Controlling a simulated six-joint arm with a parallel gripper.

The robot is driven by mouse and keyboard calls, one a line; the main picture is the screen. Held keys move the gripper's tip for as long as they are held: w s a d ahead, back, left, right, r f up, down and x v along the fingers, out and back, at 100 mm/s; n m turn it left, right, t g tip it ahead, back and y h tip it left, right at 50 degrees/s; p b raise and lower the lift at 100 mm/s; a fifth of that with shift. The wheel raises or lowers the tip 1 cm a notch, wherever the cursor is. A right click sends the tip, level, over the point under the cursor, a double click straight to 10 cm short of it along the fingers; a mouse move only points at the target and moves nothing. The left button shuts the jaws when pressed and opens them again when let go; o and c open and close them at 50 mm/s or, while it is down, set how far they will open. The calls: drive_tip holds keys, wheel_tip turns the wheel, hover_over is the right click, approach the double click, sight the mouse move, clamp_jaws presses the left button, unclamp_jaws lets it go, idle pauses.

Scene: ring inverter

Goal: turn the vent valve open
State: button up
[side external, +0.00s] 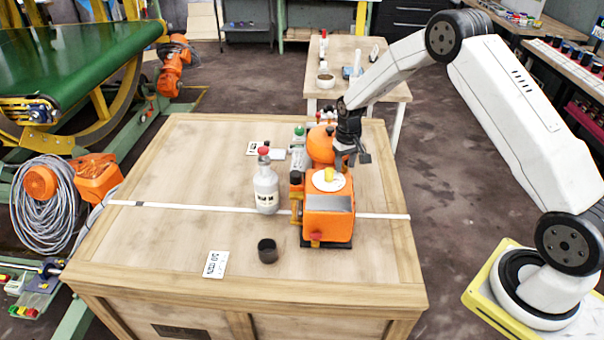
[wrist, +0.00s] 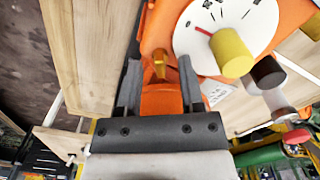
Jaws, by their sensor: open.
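The orange machine (side external: 328,224) stands on the wooden crate table. Its top has a white dial (side external: 325,186) with a yellow knob, which shows large in the wrist view (wrist: 232,55) beside a red pointer. My gripper (side external: 350,161) is above the machine's back right side, behind the dial. In the wrist view my gripper (wrist: 159,68) is open, with a small brass-yellow handle (wrist: 159,64) between its fingers. I cannot tell whether the fingers touch it. No label shows which part is the vent valve, and the small handle is hidden in the side view.
A grey bottle (side external: 265,192) with a red cap stands left of the machine. A dark cup (side external: 267,252) and a printed card (side external: 215,264) are near the front. A rounded orange body (side external: 321,145) stands behind the dial. The left half of the table (side external: 160,170) is mostly clear.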

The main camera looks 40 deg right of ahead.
clamp_jaws()
drive_tip(key=shift+n, duration=0.4)
drive_tip(key=n, duration=1.1)
idle(0.4)
idle(0.5)
unclamp_jaws()
drive_tip(key=shift+r, duration=0.1)
